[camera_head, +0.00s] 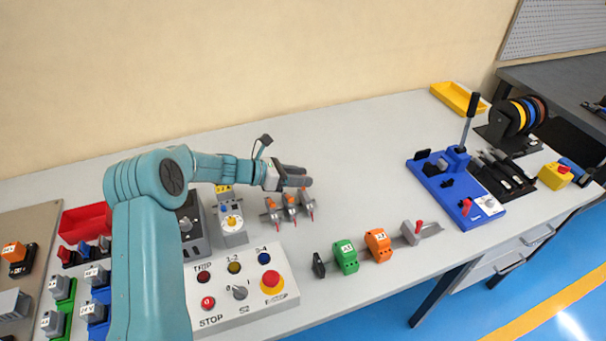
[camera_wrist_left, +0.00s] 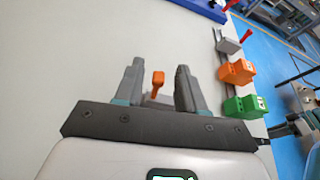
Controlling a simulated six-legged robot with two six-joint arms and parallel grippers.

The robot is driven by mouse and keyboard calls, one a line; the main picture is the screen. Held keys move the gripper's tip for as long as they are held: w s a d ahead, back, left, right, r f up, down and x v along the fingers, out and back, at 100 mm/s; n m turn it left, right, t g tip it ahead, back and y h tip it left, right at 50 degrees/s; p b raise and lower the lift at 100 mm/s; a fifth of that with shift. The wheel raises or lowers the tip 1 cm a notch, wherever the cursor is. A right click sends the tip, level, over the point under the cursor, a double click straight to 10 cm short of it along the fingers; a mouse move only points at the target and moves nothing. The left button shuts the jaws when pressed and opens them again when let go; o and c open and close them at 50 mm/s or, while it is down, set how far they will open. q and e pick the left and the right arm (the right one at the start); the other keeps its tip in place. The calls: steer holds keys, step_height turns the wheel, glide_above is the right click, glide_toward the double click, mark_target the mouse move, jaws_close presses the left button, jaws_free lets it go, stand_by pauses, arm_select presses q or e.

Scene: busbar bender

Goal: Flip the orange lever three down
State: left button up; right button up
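A row of three small orange levers (camera_head: 289,203) with grey bases and red tips stands on the table in the head view. No number is readable on them, so I cannot tell which is three. My left gripper (camera_head: 302,176) is just behind and above the row. In the left wrist view one orange lever (camera_wrist_left: 157,79) stands upright between the two spread fingers of my left gripper (camera_wrist_left: 158,68), with a gap on each side. The other levers are hidden in that view. My right gripper is not in view.
A control box (camera_head: 244,310) with buttons and a red emergency stop lies in front. A green block (camera_head: 345,257) and an orange block (camera_head: 378,245) sit on a rail to the right. A blue bender (camera_head: 450,190) stands farther right. The table behind the levers is clear.

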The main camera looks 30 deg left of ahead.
arm_select(q)
steer(key=shift+w+d+f, duration=0.25)
steer(key=shift+w+d, duration=0.15)
steer(key=shift+w, duration=0.05)
jaws_close()
steer(key=m+b, duration=0.1)
steer(key=b, duration=0.3)
steer(key=s+d+m+t+y+b, duration=0.1)
steer(key=b, duration=0.3)
steer(key=shift+f, duration=0.35)
steer(key=shift+d+r+m+y+b, duration=0.15)
steer(key=shift+r+m+y+b, duration=0.2)
steer(key=shift+b, duration=0.3)
steer(key=shift+s, duration=0.1)
